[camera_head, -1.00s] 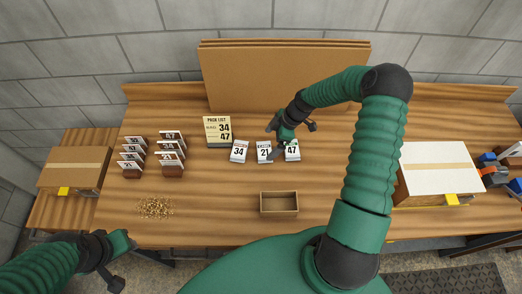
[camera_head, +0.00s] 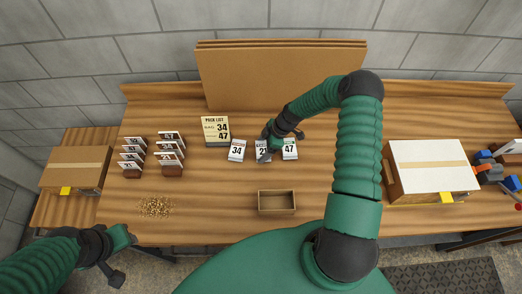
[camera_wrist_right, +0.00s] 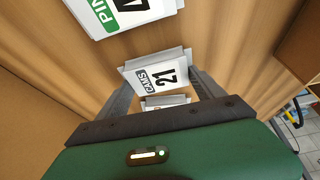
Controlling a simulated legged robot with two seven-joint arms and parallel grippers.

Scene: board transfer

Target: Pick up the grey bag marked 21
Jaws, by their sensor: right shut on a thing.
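The bag marked 21 (camera_head: 263,147) stands on the table between two other labelled bags, partly covered by my right gripper. In the right wrist view its white card (camera_wrist_right: 158,73) reads 21 with a grey-blue strip. My right gripper (camera_head: 266,156) has a finger on either side of this bag and is shut on it; the bag appears to be still at table level. The bag marked 34 (camera_head: 236,151) is to its left and the bag marked 47 (camera_head: 289,149) to its right. My left gripper (camera_head: 117,258) is empty at the lower left, its jaw opening unclear.
A pack list sign (camera_head: 216,129) showing 34 and 47 stands behind the bags. An open wooden box (camera_head: 277,212) is in front. Several numbered cards (camera_head: 171,147) stand left, near a grain pile (camera_head: 156,207). Cartons stand left (camera_head: 74,167) and right (camera_head: 432,170).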

